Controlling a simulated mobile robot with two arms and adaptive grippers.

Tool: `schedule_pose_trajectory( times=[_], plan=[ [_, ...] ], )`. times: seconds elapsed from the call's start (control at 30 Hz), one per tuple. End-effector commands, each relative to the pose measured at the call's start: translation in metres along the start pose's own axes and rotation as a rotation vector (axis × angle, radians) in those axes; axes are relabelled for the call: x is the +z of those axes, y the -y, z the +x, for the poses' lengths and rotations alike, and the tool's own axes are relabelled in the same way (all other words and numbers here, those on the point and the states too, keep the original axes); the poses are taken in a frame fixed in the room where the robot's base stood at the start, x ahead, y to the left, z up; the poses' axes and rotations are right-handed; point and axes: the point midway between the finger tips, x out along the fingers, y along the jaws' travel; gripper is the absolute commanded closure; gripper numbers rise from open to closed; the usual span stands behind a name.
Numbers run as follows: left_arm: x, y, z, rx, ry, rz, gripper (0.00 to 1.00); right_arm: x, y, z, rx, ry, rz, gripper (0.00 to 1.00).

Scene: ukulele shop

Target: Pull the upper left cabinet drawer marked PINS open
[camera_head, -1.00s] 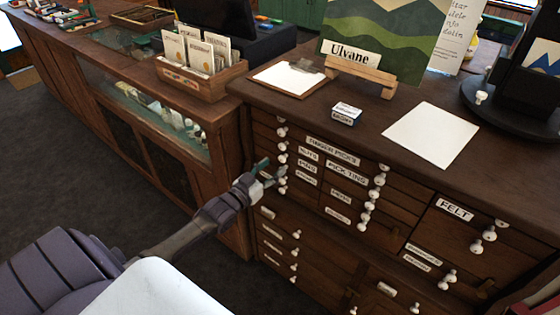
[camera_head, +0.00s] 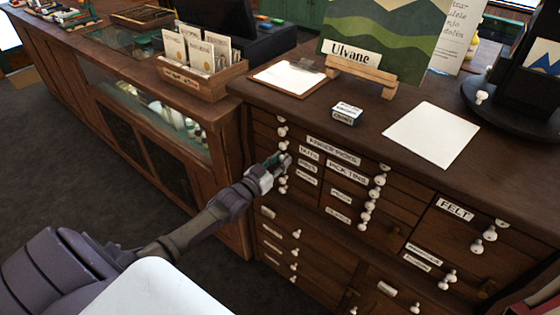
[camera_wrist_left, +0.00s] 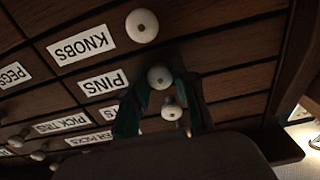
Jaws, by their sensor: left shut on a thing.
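The dark wooden drawer cabinet has a PINS label (camera_head: 307,167) at its upper left, under the NUTS label (camera_head: 309,153) and above the KNOBS label. In the left wrist view the labels are upside down; the PINS label (camera_wrist_left: 104,82) lies left of a white round knob (camera_wrist_left: 160,77). My left gripper (camera_head: 281,162) is at the column of knobs beside these labels. In the wrist view its two green-tipped fingers (camera_wrist_left: 162,88) stand on either side of the PINS knob, shut on it. Another knob (camera_wrist_left: 172,112) shows between the fingers. The drawer front looks flush. My right gripper is not in view.
The cabinet top holds a clipboard (camera_head: 288,78), a small box (camera_head: 347,113), a white sheet (camera_head: 432,134) and the Ulvane sign (camera_head: 354,54). A glass display counter (camera_head: 150,108) stands to the left. Other knobs lie close above and below the fingers. The floor in front is clear.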

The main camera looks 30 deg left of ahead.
Motion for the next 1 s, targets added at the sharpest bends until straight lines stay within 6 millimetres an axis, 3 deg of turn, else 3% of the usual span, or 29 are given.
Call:
schedule_pose_trajectory(
  times=[0.27,0.47,0.67,1.0],
  plan=[
    [0.000,0.000,-0.001,0.000,0.000,0.000,1.00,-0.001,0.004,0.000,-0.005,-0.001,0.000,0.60],
    [-0.001,0.000,-0.012,0.000,0.003,-0.001,1.00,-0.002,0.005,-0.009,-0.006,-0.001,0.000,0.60],
    [-0.003,0.000,-0.048,0.000,0.008,-0.002,1.00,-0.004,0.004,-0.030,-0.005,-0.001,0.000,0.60],
    [-0.002,-0.001,-0.140,-0.001,0.011,-0.002,1.00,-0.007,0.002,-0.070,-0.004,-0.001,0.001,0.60]
  ],
)
